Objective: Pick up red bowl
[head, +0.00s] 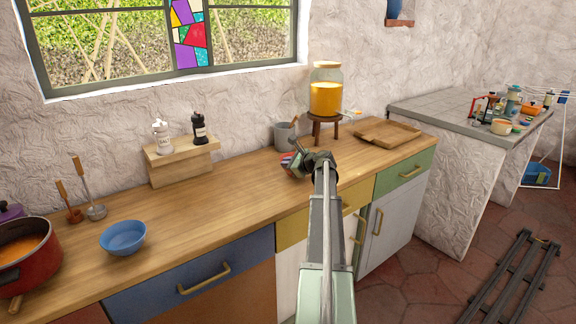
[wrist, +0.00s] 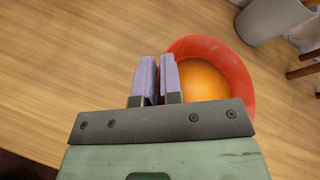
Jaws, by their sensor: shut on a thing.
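The red bowl (wrist: 240,80), with an orange inside, shows in the wrist view at the right of my fingers. My gripper (wrist: 159,78) has its two purple fingers close together at the bowl's left rim, shut on its wall. In the head view my gripper (head: 298,160) is at the right half of the wooden counter, and only a small red part of the bowl (head: 286,158) shows there; the rest is hidden by my gripper. I cannot tell whether the bowl touches the counter.
A grey mug (head: 283,136) stands just behind the bowl. A juice jar (head: 326,92) on a wooden stand (head: 324,120) and a cutting board (head: 379,133) are to the right. A blue bowl (head: 123,238) and red pot (head: 30,258) are at the left. The counter's middle is clear.

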